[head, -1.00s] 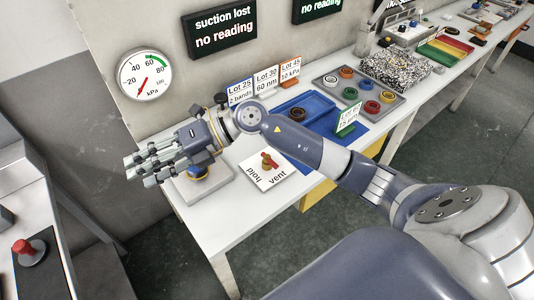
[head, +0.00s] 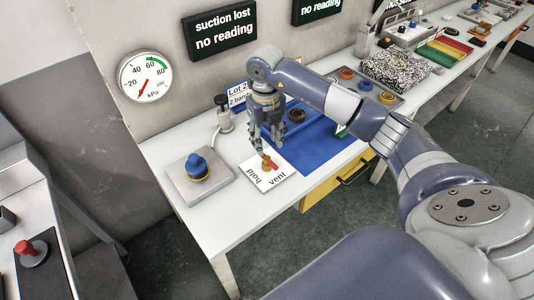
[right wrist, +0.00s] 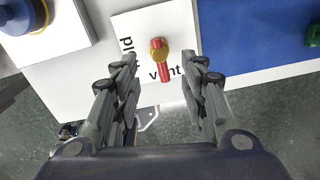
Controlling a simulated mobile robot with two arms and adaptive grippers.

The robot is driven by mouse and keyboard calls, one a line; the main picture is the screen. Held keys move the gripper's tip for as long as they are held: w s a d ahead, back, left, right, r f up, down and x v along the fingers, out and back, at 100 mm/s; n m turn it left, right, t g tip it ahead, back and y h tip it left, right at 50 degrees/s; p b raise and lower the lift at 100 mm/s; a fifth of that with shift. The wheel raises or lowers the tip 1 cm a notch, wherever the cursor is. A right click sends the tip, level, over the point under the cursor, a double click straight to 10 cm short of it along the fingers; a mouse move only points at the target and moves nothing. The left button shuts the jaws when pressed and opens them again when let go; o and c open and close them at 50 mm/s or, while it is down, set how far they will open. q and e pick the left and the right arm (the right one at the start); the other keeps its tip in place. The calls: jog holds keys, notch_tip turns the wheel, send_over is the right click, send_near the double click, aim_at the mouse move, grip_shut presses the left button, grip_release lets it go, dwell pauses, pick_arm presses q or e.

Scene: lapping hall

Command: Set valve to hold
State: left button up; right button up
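The valve (head: 268,163) has a brass body and a red handle and sits on a white plate (head: 258,184) marked "hold" and "vent". In the right wrist view the valve (right wrist: 159,50) lies ahead of the fingers, and its red handle points at the word "vent", covering part of it. My right gripper (head: 267,147) points down just above the valve and partly overlaps it in the head view. In the right wrist view the gripper (right wrist: 160,70) is open, with nothing between its fingers. My left gripper is not in view.
A blue knob (head: 196,165) on a grey block stands left of the plate. A blue mat (head: 310,155) lies to the right. The gauge (head: 145,77) has its red needle at the lower left. A sign (head: 222,28) reads "suction lost, no reading".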

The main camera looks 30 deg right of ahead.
aim_at(267, 158)
notch_tip(267, 158, down, 7)
jog(key=shift+r+p, duration=0.1)
jog(key=shift+p, duration=0.4)
grip_shut()
